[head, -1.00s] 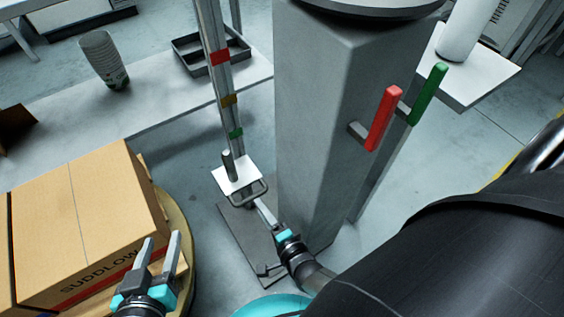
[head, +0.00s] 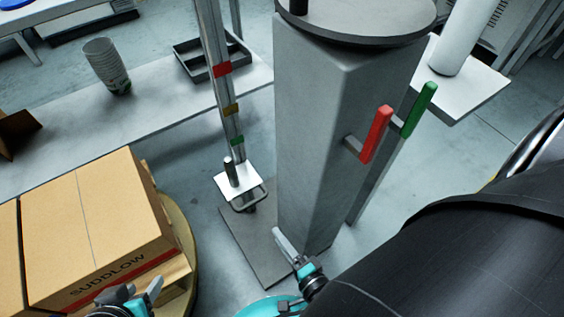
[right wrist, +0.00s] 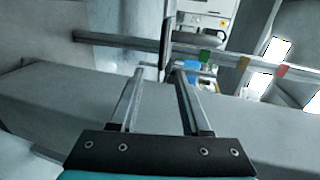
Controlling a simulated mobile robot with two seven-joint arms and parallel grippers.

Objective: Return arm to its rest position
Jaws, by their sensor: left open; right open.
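My right gripper (head: 288,249) is open and empty in the head view, low in front of the grey column's base. In the right wrist view its two fingers (right wrist: 160,100) stand apart with nothing between them. My left gripper (head: 143,293) is open at the bottom left, in front of the cardboard box (head: 95,225) marked SUDDLOW.
A grey column (head: 315,130) carries a red lever (head: 377,134) and a green lever (head: 420,108). The post has red, yellow and green bands. A bench (head: 150,115) holds stacked cups (head: 106,65) and a black tray (head: 190,64). The box rests on a round pallet stand (head: 184,240).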

